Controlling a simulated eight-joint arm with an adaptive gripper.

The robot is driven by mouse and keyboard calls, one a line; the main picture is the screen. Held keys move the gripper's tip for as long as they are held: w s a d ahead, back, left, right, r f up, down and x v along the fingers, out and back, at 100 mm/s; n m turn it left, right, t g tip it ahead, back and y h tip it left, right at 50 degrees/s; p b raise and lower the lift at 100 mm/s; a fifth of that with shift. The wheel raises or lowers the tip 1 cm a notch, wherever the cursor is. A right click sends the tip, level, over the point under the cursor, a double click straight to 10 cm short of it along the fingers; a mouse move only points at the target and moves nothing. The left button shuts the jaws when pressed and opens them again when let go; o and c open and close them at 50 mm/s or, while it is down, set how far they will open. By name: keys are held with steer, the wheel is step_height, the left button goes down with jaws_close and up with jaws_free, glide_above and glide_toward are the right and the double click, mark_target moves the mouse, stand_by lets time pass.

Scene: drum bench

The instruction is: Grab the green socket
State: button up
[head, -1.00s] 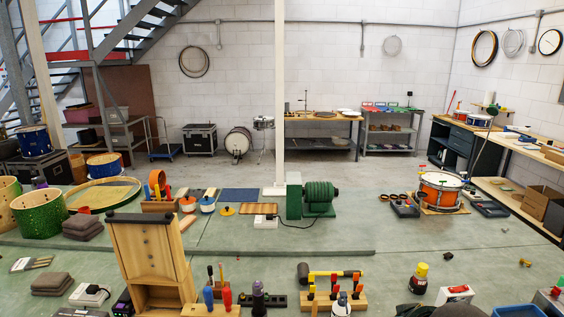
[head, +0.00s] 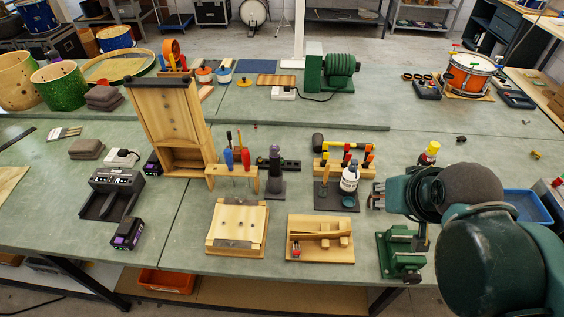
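I cannot clearly pick out a green socket. A small teal round piece (head: 348,202) lies on a dark tray (head: 324,200), just in front of a white bottle (head: 350,180); it is too small to tell whether it is the socket. My gripper (head: 374,197) is at the right of the bench, pointing left, a little to the right of the tray and apart from the teal piece. Its dark fingers are small and seen from the side, so their opening does not show. I see nothing held.
A green vise (head: 400,252) stands at the front edge below my gripper. A wooden block with handled tools (head: 345,168) is behind the tray. A wooden plane board (head: 320,238) lies in front. A yellow-capped bottle (head: 429,153) and blue bin (head: 527,207) are near my arm.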

steer(key=w, duration=0.2)
steer(key=m+g+p, duration=0.6)
steer(key=m+g, duration=0.1)
steer(key=m, duration=1.1)
glide_above(283, 159)
steer(key=shift+a+f, duration=0.1)
steer(key=shift+f, duration=9.15)
steer(key=shift+f, duration=0.1)
steer(key=shift+f, duration=1.15)
